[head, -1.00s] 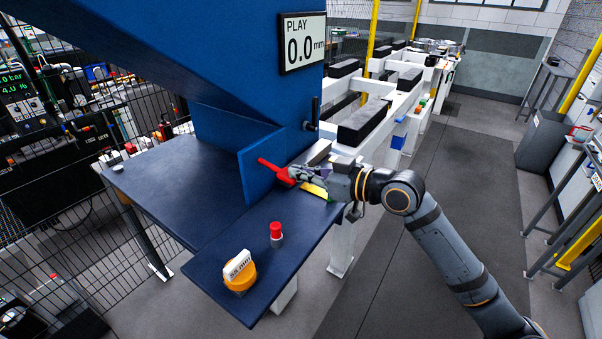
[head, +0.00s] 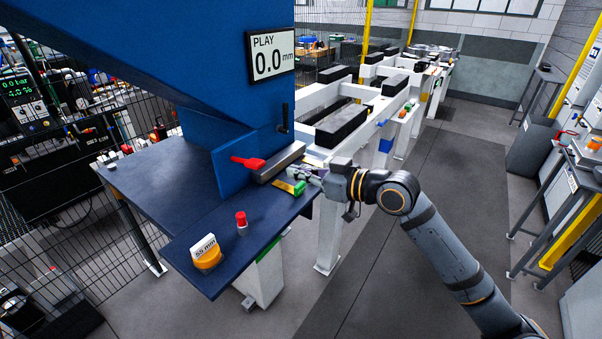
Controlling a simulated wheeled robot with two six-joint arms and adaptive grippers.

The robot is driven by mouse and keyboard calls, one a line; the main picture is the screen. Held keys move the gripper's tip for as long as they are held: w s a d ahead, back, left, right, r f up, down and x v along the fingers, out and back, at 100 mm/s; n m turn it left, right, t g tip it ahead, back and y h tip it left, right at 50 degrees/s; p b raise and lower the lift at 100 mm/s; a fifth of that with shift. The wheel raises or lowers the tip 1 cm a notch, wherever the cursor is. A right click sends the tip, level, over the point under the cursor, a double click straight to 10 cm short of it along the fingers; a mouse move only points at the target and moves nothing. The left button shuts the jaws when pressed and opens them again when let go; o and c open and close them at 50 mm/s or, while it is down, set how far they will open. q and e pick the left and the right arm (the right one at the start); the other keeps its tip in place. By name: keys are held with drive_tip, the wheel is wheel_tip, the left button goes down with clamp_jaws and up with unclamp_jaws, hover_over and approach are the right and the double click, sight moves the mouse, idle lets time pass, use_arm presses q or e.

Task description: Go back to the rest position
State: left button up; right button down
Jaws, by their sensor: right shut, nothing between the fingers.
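My right gripper (head: 305,172) is shut and empty at the right edge of the blue bench (head: 185,215). The red lever (head: 248,162) lies left of its fingertips, apart from them, by a grey metal block (head: 280,160). A yellow piece with a green end (head: 290,187) lies on the bench just below the fingers. My right arm reaches in from the lower right. My left gripper is not in view.
A red button (head: 241,219) and an orange knob labelled "55 mm" (head: 207,257) are on the bench's front part. A display (head: 270,56) reads PLAY 0.0 mm. White rail frames with black pads (head: 341,126) stand behind.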

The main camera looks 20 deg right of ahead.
drive_tip(key=w+d+f+m+h, duration=0.3)
drive_tip(key=d+f, duration=0.3)
drive_tip(key=f, duration=0.4)
drive_tip(key=w+d+f+m+h, duration=0.3)
drive_tip(key=d+f, duration=0.3)
drive_tip(key=f, duration=0.4)
drive_tip(key=s+d+f+m+g+h, duration=0.1)
drive_tip(key=s+d+f, duration=0.2)
drive_tip(key=f, duration=0.8)
drive_tip(key=s+d+f+m+g+h, duration=0.1)
drive_tip(key=s+d+f+g+h, duration=0.15)
drive_tip(key=f, duration=0.75)
drive_tip(key=s+f+g, duration=0.4)
drive_tip(key=s+f, duration=1.7)
drive_tip(key=f, duration=0.1)
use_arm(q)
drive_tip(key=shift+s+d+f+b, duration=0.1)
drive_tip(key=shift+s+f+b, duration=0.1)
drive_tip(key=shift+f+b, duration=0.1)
use_arm(e)
drive_tip(key=s+a+f+g, duration=0.2)
drive_tip(key=s+f, duration=0.3)
drive_tip(key=s, duration=0.7)
drive_tip(key=s+a+f+n+g, duration=0.1)
drive_tip(key=s+a+f, duration=0.4)
drive_tip(key=s, duration=0.8)
drive_tip(key=shift+s+a+f+g, duration=0.15)
drive_tip(key=shift+s+f+g, duration=0.15)
drive_tip(key=shift+f+g, duration=0.25)
